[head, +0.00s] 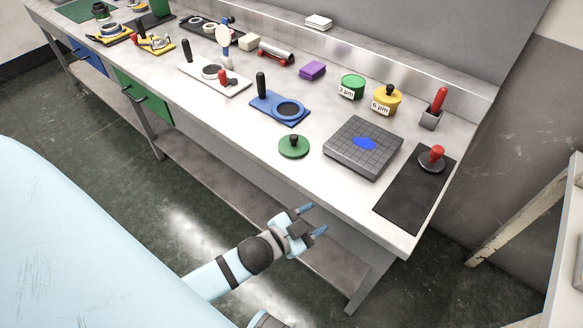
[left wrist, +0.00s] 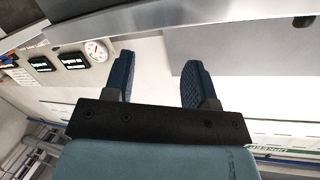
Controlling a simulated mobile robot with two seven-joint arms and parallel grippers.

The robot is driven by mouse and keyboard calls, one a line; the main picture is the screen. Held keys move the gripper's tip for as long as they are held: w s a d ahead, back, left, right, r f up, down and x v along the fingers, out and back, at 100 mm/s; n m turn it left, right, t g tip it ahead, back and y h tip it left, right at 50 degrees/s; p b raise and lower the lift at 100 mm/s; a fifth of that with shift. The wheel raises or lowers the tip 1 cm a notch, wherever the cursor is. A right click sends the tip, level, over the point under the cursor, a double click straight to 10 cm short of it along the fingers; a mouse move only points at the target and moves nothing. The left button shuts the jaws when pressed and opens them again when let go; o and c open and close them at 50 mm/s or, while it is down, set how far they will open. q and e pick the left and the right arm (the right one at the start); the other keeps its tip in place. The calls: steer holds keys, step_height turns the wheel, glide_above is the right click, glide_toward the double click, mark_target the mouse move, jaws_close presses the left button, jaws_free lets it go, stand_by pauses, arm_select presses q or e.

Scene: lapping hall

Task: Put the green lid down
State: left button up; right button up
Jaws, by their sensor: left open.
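The green lid (head: 293,147) is a flat round disc with a black knob. It lies on the bench top near the front edge in the head view, left of the grey gridded plate. A green jar (head: 352,87) marked "3 µm" stands further back; its top looks green. My left gripper (head: 314,218) is open and empty, in front of the bench's front edge and apart from the lid. In the left wrist view its two blue fingers (left wrist: 159,80) are spread with nothing between them. My right gripper is not in view.
The gridded plate (head: 347,164) bears a blue patch. A black mat (head: 398,208) with a red-knobbed weight (head: 432,158) lies at right. Bare bench top surrounds the lid.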

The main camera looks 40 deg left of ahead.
arm_select(q)
steer(key=s+f+n+g+y, duration=0.1)
steer(key=s+f+n+g, duration=0.4)
steer(key=s+f, duration=0.2)
steer(key=shift+s+d+f+n, duration=0.3)
steer(key=shift+s+f, duration=0.05)
steer(key=shift+s, duration=0.75)
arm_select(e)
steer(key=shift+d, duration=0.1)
arm_select(q)
step_height(320, 180, up, 14)
steer(key=a+p, duration=0.1)
steer(key=p, duration=1.5)
steer(key=shift+s+t+p, duration=0.3)
steer(key=shift+s+p, duration=0.1)
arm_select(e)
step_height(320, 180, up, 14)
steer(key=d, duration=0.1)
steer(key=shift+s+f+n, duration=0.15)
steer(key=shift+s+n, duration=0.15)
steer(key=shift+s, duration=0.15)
arm_select(q)
steer(key=shift+r, duration=0.1)
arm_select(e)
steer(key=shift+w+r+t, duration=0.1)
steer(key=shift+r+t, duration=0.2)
